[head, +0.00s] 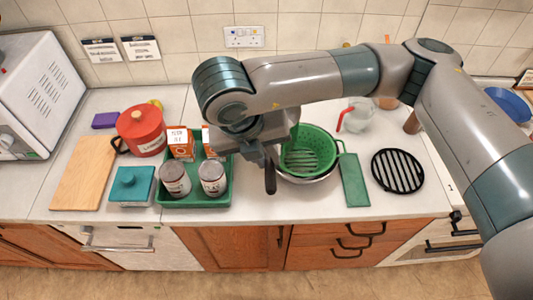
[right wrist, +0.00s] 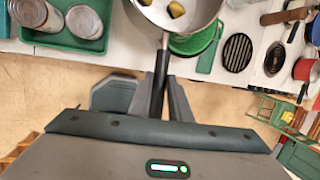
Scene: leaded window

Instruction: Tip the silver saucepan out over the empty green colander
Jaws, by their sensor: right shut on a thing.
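The silver saucepan (right wrist: 203,12) shows at the top of the right wrist view, with yellow pieces inside. My right gripper (right wrist: 162,92) is shut on its black handle, which also shows in the head view (head: 270,178). The pan body is hidden behind my arm in the head view. The green colander (head: 318,143) stands just right of my right gripper (head: 265,160), with no food visible in it. A silver rim shows beneath it. In the right wrist view the colander (right wrist: 204,44) is partly covered by the pan. My left gripper is out of view.
A green tray (head: 208,199) with cans and boxes stands left of the gripper. A red pot (head: 142,132), teal box (head: 132,186) and cutting board (head: 84,186) lie farther left. A green board (head: 354,180), black rack (head: 397,171) and glass jug (head: 358,115) are right.

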